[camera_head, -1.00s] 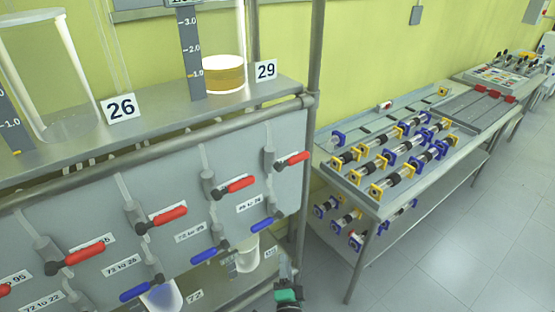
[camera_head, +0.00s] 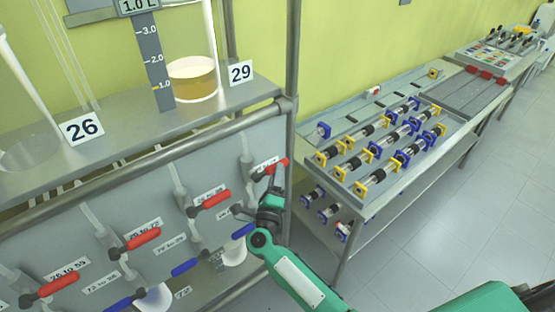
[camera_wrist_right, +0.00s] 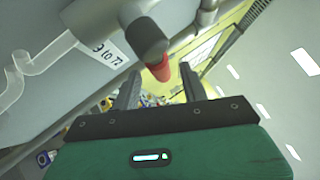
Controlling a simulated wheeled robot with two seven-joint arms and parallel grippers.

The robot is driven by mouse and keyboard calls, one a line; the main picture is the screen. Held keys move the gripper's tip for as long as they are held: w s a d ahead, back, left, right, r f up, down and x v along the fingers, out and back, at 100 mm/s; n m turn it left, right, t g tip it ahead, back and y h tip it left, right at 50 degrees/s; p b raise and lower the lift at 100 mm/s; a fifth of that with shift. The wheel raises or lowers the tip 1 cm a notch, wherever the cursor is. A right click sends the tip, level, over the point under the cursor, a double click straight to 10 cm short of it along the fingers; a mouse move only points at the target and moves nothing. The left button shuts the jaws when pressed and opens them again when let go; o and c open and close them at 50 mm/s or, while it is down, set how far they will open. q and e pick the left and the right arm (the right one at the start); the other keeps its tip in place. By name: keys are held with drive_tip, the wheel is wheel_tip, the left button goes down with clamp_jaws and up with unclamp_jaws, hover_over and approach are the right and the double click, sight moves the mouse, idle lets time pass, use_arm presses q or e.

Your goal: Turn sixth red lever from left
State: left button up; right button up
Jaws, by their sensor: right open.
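The rightmost red lever (camera_head: 272,166) is on the grey panel below the shelf, at its right end by the post. In the right wrist view, the red lever (camera_wrist_right: 160,71) points end-on at my right gripper (camera_wrist_right: 160,86), its tip between the two parted fingers. In the head view, my right gripper (camera_head: 258,192) is just below this lever, open; contact cannot be made out. More red levers, such as this one (camera_head: 210,203) and this one (camera_head: 135,244), line up to the left. My left gripper is not in view.
Blue levers (camera_head: 186,267) sit in a lower row. The shelf holds a glass vessel with amber liquid (camera_head: 193,82). A metal post (camera_head: 292,60) stands right of the panel. A bench (camera_head: 350,195) with clamped tubes is further right; open floor lies beyond.

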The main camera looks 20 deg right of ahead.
drive_tip(key=shift+p+x, duration=0.45)
drive_tip(key=shift+x, duration=1.2)
clamp_jaws()
